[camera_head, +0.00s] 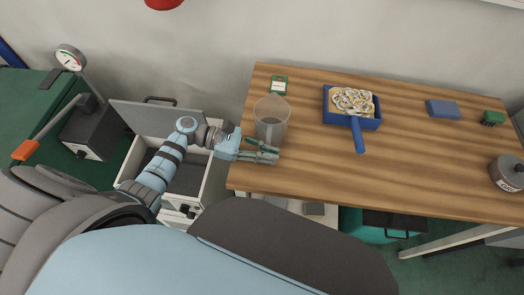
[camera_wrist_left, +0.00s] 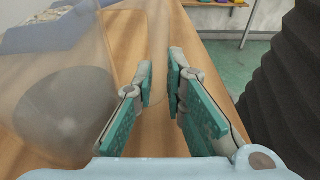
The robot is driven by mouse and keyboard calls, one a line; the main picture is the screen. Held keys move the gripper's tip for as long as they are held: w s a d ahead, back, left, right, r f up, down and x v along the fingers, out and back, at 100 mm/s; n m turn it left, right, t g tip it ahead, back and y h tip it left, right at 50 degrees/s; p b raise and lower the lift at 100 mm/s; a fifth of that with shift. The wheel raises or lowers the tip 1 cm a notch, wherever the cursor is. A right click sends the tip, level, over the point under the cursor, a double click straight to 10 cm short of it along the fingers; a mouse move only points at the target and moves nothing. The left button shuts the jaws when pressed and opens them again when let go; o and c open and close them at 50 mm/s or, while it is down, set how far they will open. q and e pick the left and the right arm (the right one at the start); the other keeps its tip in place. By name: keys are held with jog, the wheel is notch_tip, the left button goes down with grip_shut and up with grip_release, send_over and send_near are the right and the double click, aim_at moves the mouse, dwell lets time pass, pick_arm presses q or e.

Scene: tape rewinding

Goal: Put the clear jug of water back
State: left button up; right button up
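The clear jug (camera_head: 270,122) stands upright on the wooden table (camera_head: 420,175), near its left end, with greyish contents low inside. My left gripper (camera_head: 264,152) is at the jug's near side, low by the table's front left edge. In the left wrist view, the jug (camera_wrist_left: 60,110) fills the left side, close to the fingers. The left gripper's green-padded fingers (camera_wrist_left: 160,82) are parted, with a gap showing table and a faint clear edge between them. I cannot tell whether that edge is the jug's handle or whether the fingers touch it. My right gripper is out of view.
A blue pan (camera_head: 366,122) with pale rings inside stands right of the jug, its handle towards me. A green-and-white card (camera_head: 279,85) lies behind the jug. A blue block (camera_head: 443,109) and a grey pot (camera_head: 508,174) are farther right. An open drawer unit (camera_head: 150,120) is left of the table.

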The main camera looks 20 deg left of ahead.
pick_arm(q)
jog(key=shift+o, duration=1.4)
jog(key=shift+s, duration=0.1)
jog(key=shift+a, duration=0.1)
jog(key=shift+r, duration=0.25)
jog(key=b+v, duration=0.1)
jog(key=v, duration=1.1)
